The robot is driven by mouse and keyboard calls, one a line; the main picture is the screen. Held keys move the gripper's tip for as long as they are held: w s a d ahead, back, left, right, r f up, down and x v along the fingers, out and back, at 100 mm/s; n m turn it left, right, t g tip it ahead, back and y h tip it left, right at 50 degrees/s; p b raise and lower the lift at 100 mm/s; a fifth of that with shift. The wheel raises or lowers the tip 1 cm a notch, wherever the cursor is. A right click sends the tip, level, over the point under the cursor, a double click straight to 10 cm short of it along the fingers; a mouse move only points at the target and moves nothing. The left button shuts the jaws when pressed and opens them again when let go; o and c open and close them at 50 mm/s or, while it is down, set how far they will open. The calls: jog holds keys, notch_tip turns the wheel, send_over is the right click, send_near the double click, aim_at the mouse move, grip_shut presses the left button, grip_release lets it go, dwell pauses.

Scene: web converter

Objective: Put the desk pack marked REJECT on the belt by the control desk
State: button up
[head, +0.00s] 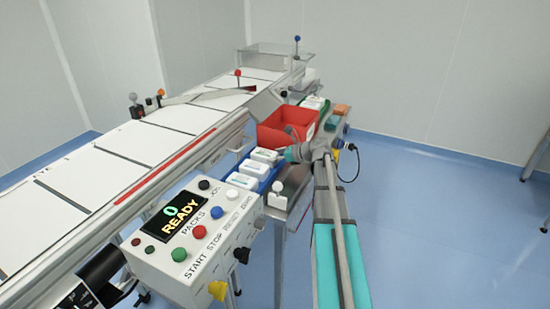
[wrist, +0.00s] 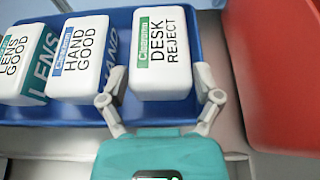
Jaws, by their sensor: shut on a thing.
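The white desk pack (wrist: 165,50), with a green label and the words DESK REJECT, is between my gripper's two fingers in the wrist view. My gripper (wrist: 161,82) is shut on its sides. In the head view my gripper (head: 284,153) is at the far end of the blue tray (wrist: 60,113), where the pack (head: 265,155) shows small. The pack is at the tray's right end; I cannot tell if it is lifted off the tray floor. The white belt (head: 98,183) runs along the left, behind the control desk (head: 175,262), whose display reads 0 READY PACKS.
In the tray, a HAND GOOD pack (wrist: 80,58) and a LENS GOOD pack (wrist: 18,65) stand left of the held pack. A red bin (head: 283,130) stands close beyond the tray. A red-knobbed lever (head: 238,75) rises over the belt. The near belt is clear.

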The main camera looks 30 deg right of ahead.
jog(key=shift+f, duration=0.25)
jog(key=o, duration=1)
jog(key=shift+r, duration=0.1)
jog(key=p+v, duration=0.4)
jog(key=v, duration=0.9)
jog(key=shift+s+d+p, duration=0.15)
jog(key=shift+s+p, duration=0.25)
